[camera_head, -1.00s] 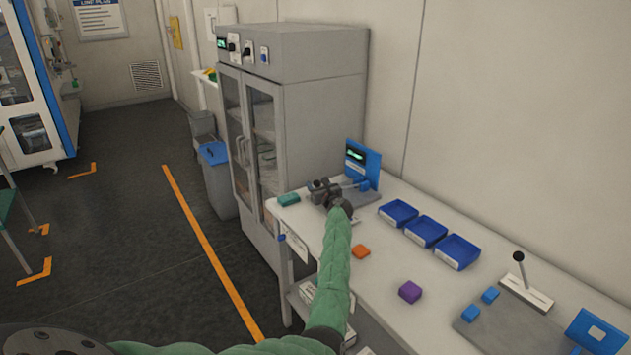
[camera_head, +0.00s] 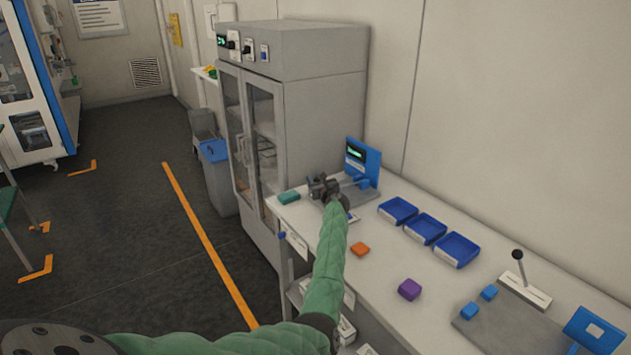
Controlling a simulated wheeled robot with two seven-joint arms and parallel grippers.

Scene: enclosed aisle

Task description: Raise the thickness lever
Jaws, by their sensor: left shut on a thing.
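A gauge station with a blue upright panel and small lit display (camera_head: 362,160) stands at the far end of the white bench, on a grey base. My left gripper (camera_head: 324,186) is at this station, left of the blue panel, and is shut on its thickness lever. The jaws and wrist hide most of the lever, so its exact angle cannot be told. My green-sleeved left arm reaches up to it from the bottom of the picture. My right gripper is not in view.
Near the gripper lie a teal block (camera_head: 289,198) and an orange block (camera_head: 359,249). Blue trays (camera_head: 426,231) line the wall side. A purple block (camera_head: 409,289) and a fixture with a black-knobbed lever (camera_head: 518,256) are nearer. A grey cabinet (camera_head: 320,110) stands behind the bench.

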